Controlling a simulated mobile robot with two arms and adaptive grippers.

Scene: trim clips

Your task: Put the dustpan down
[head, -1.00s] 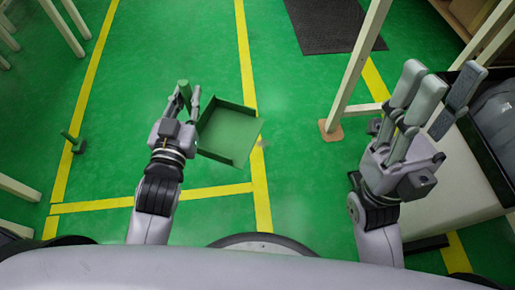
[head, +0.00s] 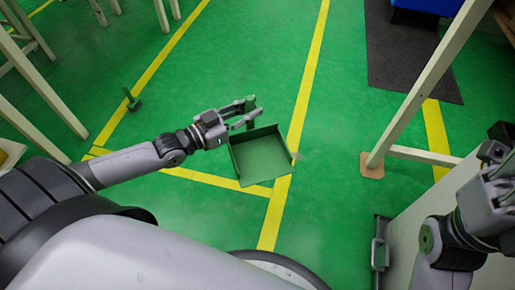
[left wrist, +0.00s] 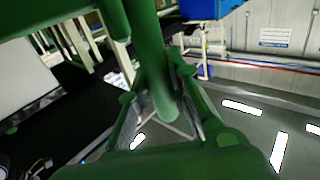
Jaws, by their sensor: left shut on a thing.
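The green dustpan (head: 262,158) is in the middle of the head view, its tray open and empty, with its handle (head: 250,107) at the far side. My left gripper (head: 243,113) is shut on the handle. In the left wrist view, the green handle (left wrist: 151,55) runs between the two fingers. I cannot tell whether the tray touches the green floor. My right gripper (head: 492,195) is at the right edge of the head view, partly cut off, and its finger state is unclear.
A small green upright thing (head: 131,100) stands on the floor at left. A wooden post (head: 425,85) and a dark mat (head: 405,55) are at right. Green floor with yellow lines is clear around the dustpan.

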